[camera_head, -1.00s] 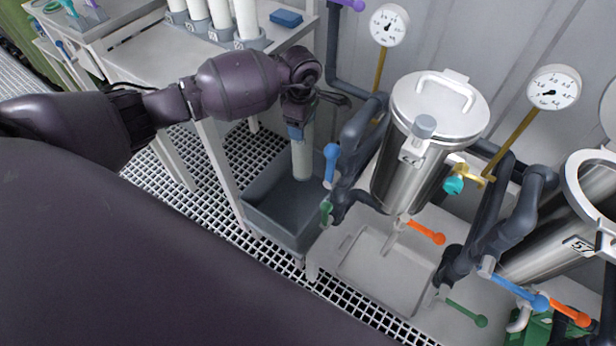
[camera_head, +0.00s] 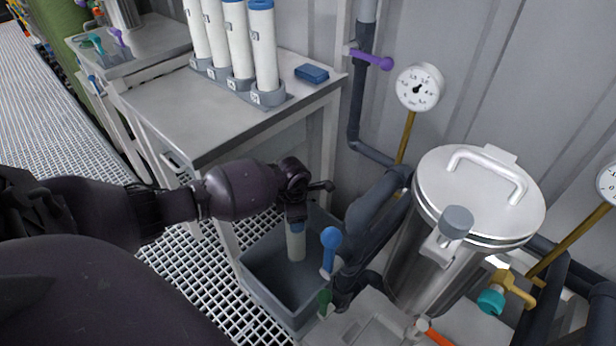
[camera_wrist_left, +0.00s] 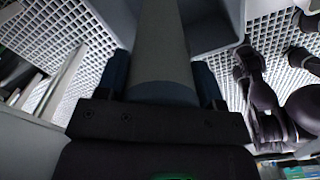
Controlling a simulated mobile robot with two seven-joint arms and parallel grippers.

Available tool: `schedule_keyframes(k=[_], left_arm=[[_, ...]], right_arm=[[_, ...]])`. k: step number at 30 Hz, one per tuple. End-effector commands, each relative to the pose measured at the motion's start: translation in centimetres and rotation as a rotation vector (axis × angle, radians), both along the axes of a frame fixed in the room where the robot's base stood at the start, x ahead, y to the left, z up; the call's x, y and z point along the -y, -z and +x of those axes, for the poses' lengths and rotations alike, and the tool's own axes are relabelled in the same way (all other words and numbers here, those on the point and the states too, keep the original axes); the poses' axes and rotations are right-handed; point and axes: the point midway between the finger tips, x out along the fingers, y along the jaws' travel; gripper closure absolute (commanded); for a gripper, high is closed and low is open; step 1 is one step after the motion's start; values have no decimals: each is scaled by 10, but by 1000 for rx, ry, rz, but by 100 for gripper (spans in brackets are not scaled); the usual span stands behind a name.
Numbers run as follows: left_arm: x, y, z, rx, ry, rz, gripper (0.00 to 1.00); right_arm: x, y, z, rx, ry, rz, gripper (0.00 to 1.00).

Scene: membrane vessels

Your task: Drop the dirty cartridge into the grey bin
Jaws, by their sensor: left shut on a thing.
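The dirty cartridge (camera_head: 296,246) is a pale grey-beige tube with a blue cap at its top. It hangs roughly upright from my left gripper (camera_head: 295,222), which is shut on its capped end. The grey bin (camera_head: 262,292) is an open box on the floor grating. The cartridge's lower part is within the bin's opening; I cannot tell whether its end touches the bottom. In the left wrist view the cartridge (camera_wrist_left: 160,45) runs away between the two fingers. My right gripper is not in view.
A blue-handled valve (camera_head: 330,240) and dark pipes stand close to the right of the bin. A steel vessel (camera_head: 465,225) is further right. A bench (camera_head: 215,115) with several white cartridges in a rack (camera_head: 262,97) and a blue block (camera_head: 311,73) is behind.

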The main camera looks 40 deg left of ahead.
Motion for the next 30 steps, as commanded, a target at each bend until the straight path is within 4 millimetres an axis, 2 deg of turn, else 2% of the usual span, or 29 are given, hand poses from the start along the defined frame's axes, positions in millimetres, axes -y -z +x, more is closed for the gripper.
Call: schedule_keyframes(k=[1,8,13,20,21,26,30], left_arm=[[0,13,-3,-8,1,-1,82],[1,35,-2,-7,2,-2,82],[1,38,0,-1,1,-1,82],[1,36,1,2,2,-1,82],[0,36,1,2,2,-1,32],[0,37,0,1,2,-1,9],[0,37,0,0,2,0,9]], right_arm=[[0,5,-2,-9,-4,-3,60],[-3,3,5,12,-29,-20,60],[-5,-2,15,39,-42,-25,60],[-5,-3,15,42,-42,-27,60],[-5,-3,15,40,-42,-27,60],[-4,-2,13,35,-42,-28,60],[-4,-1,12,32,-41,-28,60]])
